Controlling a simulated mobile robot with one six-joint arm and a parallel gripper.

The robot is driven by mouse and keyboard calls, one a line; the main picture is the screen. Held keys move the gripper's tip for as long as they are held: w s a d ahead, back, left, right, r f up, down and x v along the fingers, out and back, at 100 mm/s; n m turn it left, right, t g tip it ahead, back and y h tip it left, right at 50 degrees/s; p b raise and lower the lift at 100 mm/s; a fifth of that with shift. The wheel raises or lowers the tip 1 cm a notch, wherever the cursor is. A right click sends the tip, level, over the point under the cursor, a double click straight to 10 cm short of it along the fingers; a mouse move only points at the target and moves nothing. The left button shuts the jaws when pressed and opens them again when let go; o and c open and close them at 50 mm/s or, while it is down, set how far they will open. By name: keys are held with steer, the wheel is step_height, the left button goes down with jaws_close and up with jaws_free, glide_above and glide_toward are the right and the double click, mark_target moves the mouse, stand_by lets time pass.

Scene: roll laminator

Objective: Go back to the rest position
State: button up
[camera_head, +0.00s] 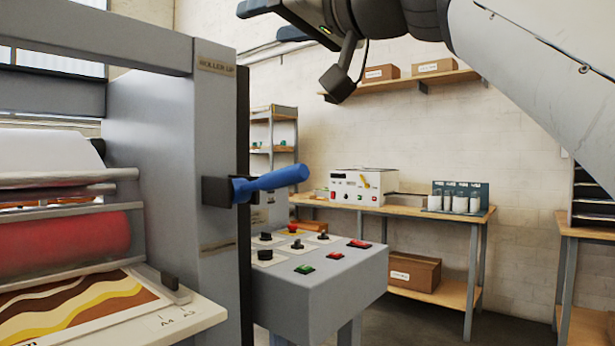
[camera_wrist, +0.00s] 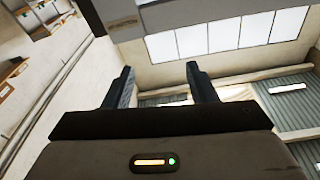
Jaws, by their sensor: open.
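My gripper (camera_wrist: 158,88) is open and empty in the wrist view. Its two dark fingers point up toward the ceiling and windows, with nothing between them. In the head view, my arm comes in from the upper right and its dark wrist end is at the top, above the laminator's right side; two dark blue finger shapes (camera_head: 270,22) show there, partly cut off by the frame edge. The roll laminator (camera_head: 150,140) fills the left, with a blue lever (camera_head: 270,184) on its upright post. The lever sticks out to the right, slightly raised, and my gripper is apart from it.
A control box (camera_head: 325,285) with knobs and buttons stands right of the post. Behind are a workbench (camera_head: 410,204) with a white device (camera_head: 362,186) and several white containers, and a wall shelf (camera_head: 408,85) with boxes near my arm. A print (camera_head: 80,308) lies on the feed table.

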steer(key=w+d+f+m+g+h+p, duration=0.1)
steer(key=w+d+f+m+h+p, duration=0.2)
steer(key=f, duration=0.4)
steer(key=w+d+f+m+g+h+p, duration=0.1)
steer(key=w+d+f+h+p, duration=0.15)
steer(key=f+p, duration=0.35)
steer(key=w+d+f+m+g+h+p, duration=0.1)
steer(key=w+d+f+g+h+p, duration=0.2)
steer(key=f, duration=0.6)
steer(key=s+d+f+m+g+h+p, duration=0.1)
steer(key=s+d+f+g+h+p, duration=0.1)
steer(key=s+d+f+p, duration=0.3)
steer(key=s+d+f+m+g+h+p, duration=0.1)
steer(key=s+d+f+g+h+p, duration=0.2)
steer(key=s+f, duration=0.8)
step_height(320, 180, down, 5)
steer(key=shift+s+d+f+m+g+h+p, duration=0.15)
steer(key=shift+d+m+g+h+p, duration=0.2)
steer(key=shift+d+h+p, duration=0.5)
steer(key=shift+d, duration=0.35)
steer(key=shift+c, duration=0.3)
